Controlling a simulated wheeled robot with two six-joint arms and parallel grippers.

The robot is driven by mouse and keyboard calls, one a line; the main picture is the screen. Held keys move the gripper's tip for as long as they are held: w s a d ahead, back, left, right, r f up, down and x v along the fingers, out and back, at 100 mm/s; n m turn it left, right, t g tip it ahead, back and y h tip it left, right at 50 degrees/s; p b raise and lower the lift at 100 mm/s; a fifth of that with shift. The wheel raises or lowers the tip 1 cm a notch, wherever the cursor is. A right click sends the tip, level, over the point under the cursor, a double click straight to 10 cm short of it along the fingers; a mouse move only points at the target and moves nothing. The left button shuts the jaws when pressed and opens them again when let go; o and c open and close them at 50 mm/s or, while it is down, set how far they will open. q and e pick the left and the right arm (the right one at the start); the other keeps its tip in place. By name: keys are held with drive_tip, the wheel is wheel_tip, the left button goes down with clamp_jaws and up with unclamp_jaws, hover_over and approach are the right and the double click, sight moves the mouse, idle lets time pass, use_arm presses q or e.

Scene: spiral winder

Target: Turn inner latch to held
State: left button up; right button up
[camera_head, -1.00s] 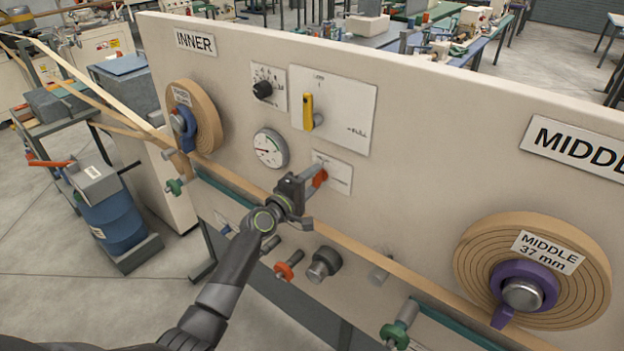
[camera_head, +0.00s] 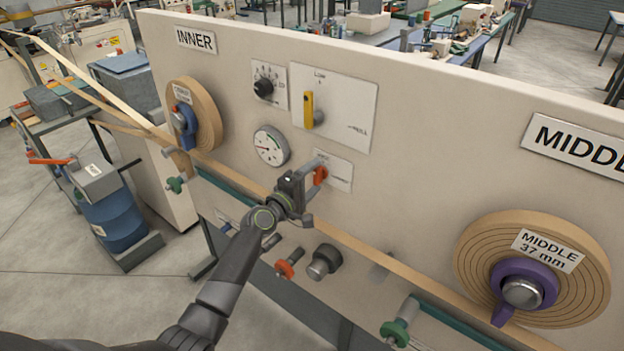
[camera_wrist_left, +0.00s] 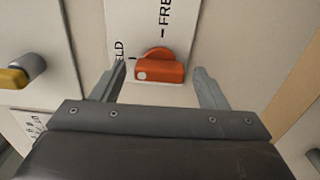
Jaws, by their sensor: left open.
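The inner latch is an orange-red knob (camera_head: 320,176) on a white plate (camera_head: 338,172) below the yellow lever on the INNER side of the panel. In the left wrist view the orange knob (camera_wrist_left: 158,68) lies between my open fingers, just beyond their tips. The plate there reads FRE... and ...ELD, partly cut off or hidden. The knob's bar with a white dot points toward the ...ELD mark. My left gripper (camera_head: 314,190) is open in front of the knob; it also shows in the left wrist view (camera_wrist_left: 160,82). I cannot tell whether a finger touches the knob. My right gripper is not in view.
A yellow lever (camera_head: 309,110), a black dial (camera_head: 263,87) and a gauge (camera_head: 270,147) sit above the knob. A tan strip (camera_head: 365,251) runs along the panel below it. Orange (camera_head: 285,268) and grey (camera_head: 322,263) knobs stick out lower. The MIDDLE roll (camera_head: 580,275) is at right.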

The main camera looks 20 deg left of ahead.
use_arm(q)
drive_tip(key=b+v, duration=0.1)
drive_tip(key=v, duration=1.6)
drive_tip(key=shift+s, duration=0.2)
drive_tip(key=shift+a, duration=0.1)
drive_tip(key=s+a+f+m+g+y+b, duration=0.1)
drive_tip(key=a+f+g+y, duration=0.15)
drive_tip(key=f, duration=0.75)
drive_tip(key=s+a+f+m+g+y+b, duration=0.1)
drive_tip(key=a+f+y, duration=0.15)
drive_tip(key=f, duration=0.85)
drive_tip(key=s+a+f+m+g+y, duration=0.1)
drive_tip(key=s+f+g, duration=0.1)
drive_tip(key=s+f, duration=0.45)
drive_tip(key=s+a+f+m+g, duration=0.2)
drive_tip(key=s+f, duration=0.1)
drive_tip(key=f, duration=0.7)
drive_tip(key=s+d+f+m+g, duration=0.1)
drive_tip(key=s+f+m+g, duration=0.1)
drive_tip(key=s+f, duration=0.5)
drive_tip(key=s+d+f+m+g+b, duration=0.1)
drive_tip(key=s+f+m+g, duration=0.2)
drive_tip(key=s+f, duration=0.4)
drive_tip(key=s+d+f+m+g+y+b, duration=0.1)
drive_tip(key=s+f, duration=0.6)
drive_tip(key=s, duration=1.3)
drive_tip(key=d+m+g, duration=0.1)
drive_tip(key=m+g, duration=0.1)
drive_tip(key=shift+m, duration=0.4)
